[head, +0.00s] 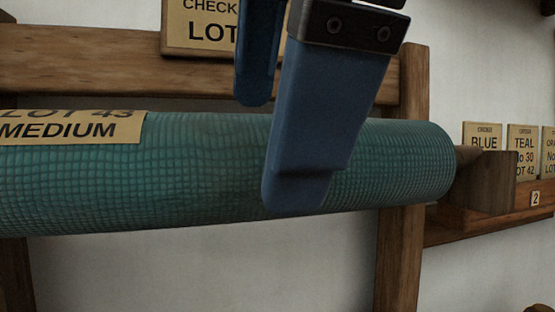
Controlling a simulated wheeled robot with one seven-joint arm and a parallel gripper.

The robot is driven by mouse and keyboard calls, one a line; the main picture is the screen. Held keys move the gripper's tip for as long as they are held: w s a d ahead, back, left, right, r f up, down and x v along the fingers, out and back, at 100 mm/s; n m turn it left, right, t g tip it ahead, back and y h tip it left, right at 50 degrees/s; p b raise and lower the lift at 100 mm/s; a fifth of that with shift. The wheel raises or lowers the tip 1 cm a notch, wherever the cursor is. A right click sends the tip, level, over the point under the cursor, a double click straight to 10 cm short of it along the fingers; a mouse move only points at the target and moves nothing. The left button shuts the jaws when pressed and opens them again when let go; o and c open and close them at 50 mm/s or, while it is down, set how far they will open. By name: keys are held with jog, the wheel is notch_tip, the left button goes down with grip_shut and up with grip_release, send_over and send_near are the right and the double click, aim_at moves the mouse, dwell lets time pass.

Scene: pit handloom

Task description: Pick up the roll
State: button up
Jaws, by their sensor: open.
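The roll (205,165) is a long teal cylinder with a woven grid pattern. It lies level across the head view, and its left end is out of the picture. A tan label (70,128) on it reads LOT 43 MEDIUM. My gripper (275,150) comes down from the top with two blue fingers. The nearer finger hangs in front of the roll and hides part of it. The farther finger ends near the roll's top edge, further back. The fingers are apart; I cannot tell whether either touches the roll.
A wooden frame stands behind, with a crossbar (90,72) and a right post (402,250). A wooden block (488,180) is at the roll's right end. A shelf (480,226) with colour cards (483,138) is at right.

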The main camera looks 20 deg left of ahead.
jog(key=shift+p+x, duration=0.3)
jog(key=shift+x, duration=1.9)
jog(key=shift+r, duration=0.1)
jog(key=c, duration=1.5)
notch_tip(320, 180, up, 10)
jog(key=shift+b, duration=0.3)
